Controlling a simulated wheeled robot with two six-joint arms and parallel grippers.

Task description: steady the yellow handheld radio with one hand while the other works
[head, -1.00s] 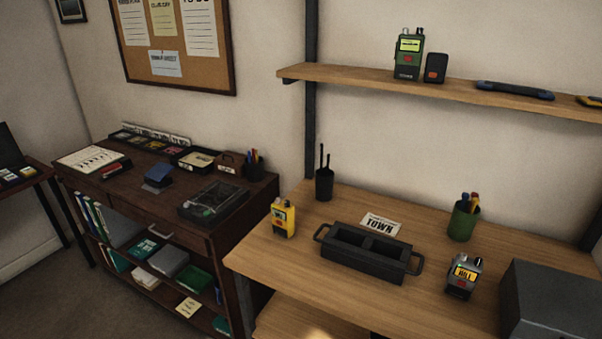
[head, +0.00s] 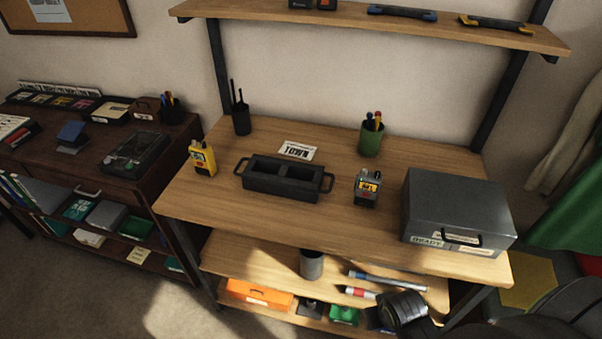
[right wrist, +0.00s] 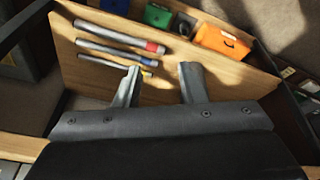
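The yellow handheld radio (head: 203,159) stands upright near the left edge of the wooden workbench top (head: 240,212) in the head view. A grey radio (head: 367,188) with a yellow screen stands to the right on the same top. Between them sits a black two-bay holder (head: 283,180) with a handle at each end; its bays look empty. My right gripper (right wrist: 160,69) shows in the right wrist view with its two fingers apart and nothing between them, over the lower shelf. My left gripper is not in any view. No gripper touches the yellow radio.
A white TOWN card (head: 297,151) lies behind the holder. A green pen cup (head: 371,135), a black cup (head: 241,118) and a grey case (head: 458,210) stand on the top. The lower shelf holds tubes (head: 388,281), also under my right gripper. The top's front left is clear.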

